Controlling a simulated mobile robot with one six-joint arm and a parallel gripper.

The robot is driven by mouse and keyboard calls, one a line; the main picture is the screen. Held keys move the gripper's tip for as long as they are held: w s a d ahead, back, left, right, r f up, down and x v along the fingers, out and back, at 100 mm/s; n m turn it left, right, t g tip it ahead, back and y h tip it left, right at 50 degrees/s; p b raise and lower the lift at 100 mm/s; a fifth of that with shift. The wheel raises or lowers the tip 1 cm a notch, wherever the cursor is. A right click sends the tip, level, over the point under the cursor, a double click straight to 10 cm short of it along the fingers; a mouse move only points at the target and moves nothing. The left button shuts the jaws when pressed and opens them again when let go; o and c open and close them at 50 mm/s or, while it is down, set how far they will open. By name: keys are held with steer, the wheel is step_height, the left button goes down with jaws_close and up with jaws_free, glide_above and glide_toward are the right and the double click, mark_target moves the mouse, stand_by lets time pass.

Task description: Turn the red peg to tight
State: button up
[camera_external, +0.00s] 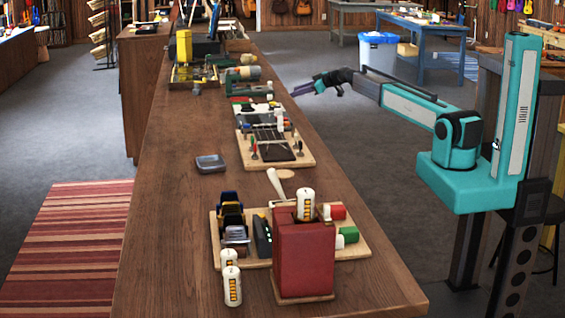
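A wooden board (308,163) on the long workbench carries a dark, strung neck or headstock piece (272,143) with several small pegs standing along its sides. A small reddish peg (254,153) seems to stand at its left side, but its colour and turn are too small to tell surely. My gripper (304,88) hangs in the air past the bench's right edge, to the right of and beyond the board, pointing left. It touches nothing that I can see. The gap between its purple-grey fingers is too small to make out.
A grey device (210,163) lies left of the board. Nearer stand a red box (304,257), white cylinders (232,286) and a tool tray (361,249). Clamped green-and-tan items (243,74) and a yellow canister (184,46) are farther back. The bench's near left is bare.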

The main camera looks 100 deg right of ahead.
steer(key=w+a+r+y, duration=0.1)
steer(key=w+a, duration=0.4)
steer(key=w, duration=0.1)
steer(key=w+a+r+y, duration=0.2)
steer(key=w+a, duration=0.3)
steer(key=w, duration=0.1)
steer(key=w+a+r+y, duration=0.1)
steer(key=w+a, duration=0.4)
steer(key=w, duration=0.2)
steer(key=shift+a+r+p, duration=0.15)
steer(key=shift+r+p, duration=0.1)
steer(key=shift+p, duration=0.1)
steer(key=w+a+r+m+y, duration=0.1)
steer(key=w+a+r+y, duration=0.1)
steer(key=w+a, duration=0.55)
steer(key=w+a+r+y, duration=0.2)
steer(key=w+a, duration=0.2)
steer(key=a, duration=0.6)
step_height(320, 180, up, 8)
steer(key=m+g+p, duration=0.4)
steer(key=m+g, duration=0.7)
steer(key=m, duration=0.2)
glide_above(255, 144)
steer(key=shift+d+r, duration=0.1)
steer(key=shift+f, duration=0.2)
steer(key=shift+f+p, duration=1.95)
steer(key=shift+f, duration=4.8)
steer(key=shift+c, duration=0.2)
jaws_close()
